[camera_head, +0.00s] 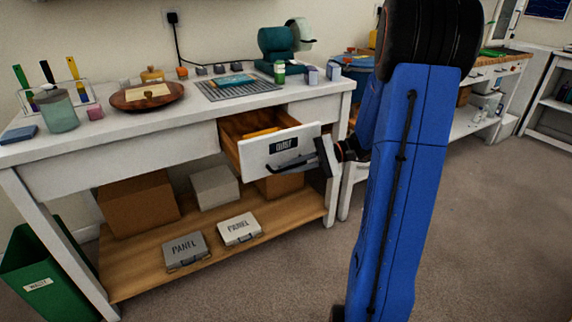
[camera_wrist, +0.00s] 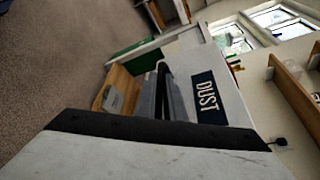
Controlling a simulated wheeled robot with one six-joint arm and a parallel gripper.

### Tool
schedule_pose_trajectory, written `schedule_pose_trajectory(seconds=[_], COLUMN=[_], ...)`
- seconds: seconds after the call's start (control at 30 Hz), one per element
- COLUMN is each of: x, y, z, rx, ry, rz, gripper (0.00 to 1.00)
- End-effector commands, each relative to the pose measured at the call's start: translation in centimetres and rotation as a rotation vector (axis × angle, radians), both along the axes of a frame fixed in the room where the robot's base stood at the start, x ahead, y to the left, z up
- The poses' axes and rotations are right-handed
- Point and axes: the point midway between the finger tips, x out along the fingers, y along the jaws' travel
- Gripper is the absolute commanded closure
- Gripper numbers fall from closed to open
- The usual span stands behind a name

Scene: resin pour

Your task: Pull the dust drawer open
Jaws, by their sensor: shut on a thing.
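The dust drawer (camera_head: 282,148) is pulled partway out of the white workbench in the head view, showing its wooden inside and an orange-yellow thing in it. Its white front carries a dark label, which reads DUST in the wrist view (camera_wrist: 206,97). A dark bar handle (camera_head: 290,163) runs across the front below the label. My gripper (camera_head: 322,157) is at the right end of this handle, shut on it. The exact grip is partly hidden by the gripper itself.
On the workbench top (camera_head: 190,110) stand a brown round tray (camera_head: 122,100), a grey mat (camera_head: 215,95), a teal machine (camera_head: 276,45) and jars. Panel boxes (camera_head: 240,229) lie on the lower shelf. A green waste bin (camera_head: 35,262) stands left. Floor in front is clear.

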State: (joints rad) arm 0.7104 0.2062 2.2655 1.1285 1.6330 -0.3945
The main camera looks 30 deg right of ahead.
Motion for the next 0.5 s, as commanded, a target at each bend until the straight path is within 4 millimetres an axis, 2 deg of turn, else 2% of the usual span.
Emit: schedule_pose_trajectory(seconds=[0.3, 0.33, 0.37, 0.4, 0.5], x=[-0.04, -0.04, -0.04, -0.04, -0.04], y=[-0.07, -0.07, -0.07, -0.07, -0.05], z=[-0.02, -0.02, -0.02, -0.02, -0.01], rx=[-0.001, -0.001, -0.001, -0.001, -0.001], ry=[0.0, 0.0, 0.0, 0.0, 0.0], rz=[-0.001, -0.001, -0.001, -0.001, -0.001], gripper=[1.0, 0.84, 0.76, 0.72, 0.72])
